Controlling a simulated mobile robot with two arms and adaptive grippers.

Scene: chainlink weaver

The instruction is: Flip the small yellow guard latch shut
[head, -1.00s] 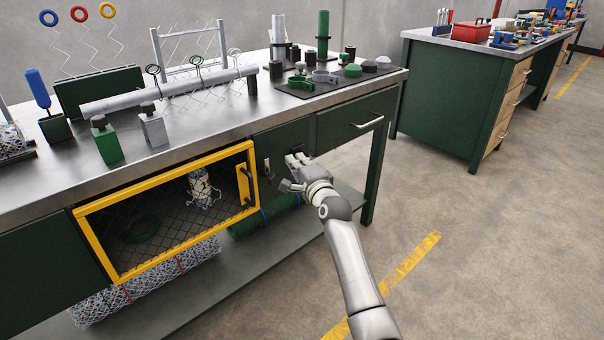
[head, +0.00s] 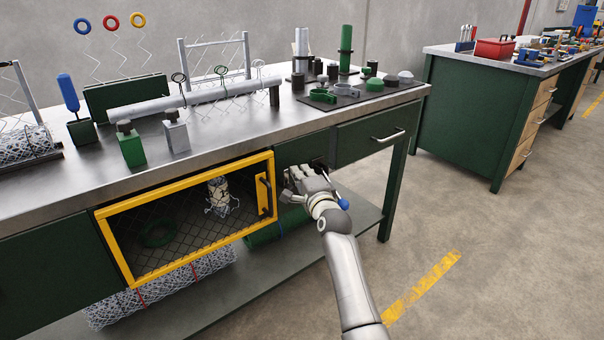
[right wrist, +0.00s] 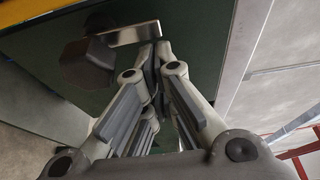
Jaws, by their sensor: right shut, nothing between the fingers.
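The yellow-framed mesh guard (head: 185,180) is closed flat on the bench front, with a dark handle on its right side. My right gripper (head: 291,184) is shut and empty, just right of that frame at the green panel. In the right wrist view, the shut fingertips (right wrist: 156,48) are at the right end of a short metal bar (right wrist: 128,35); I cannot tell if they touch. A dark faceted knob (right wrist: 88,62) sits at the bar's left. I cannot make out a yellow latch piece apart from the guard. My left gripper is not in view.
A blue rounded knob (head: 343,204) shows beside my right wrist; its mount is hidden. A drawer handle (head: 388,136) juts out at the right. The lower shelf (head: 352,218) lies below my gripper. The floor (head: 480,220) to the right is clear.

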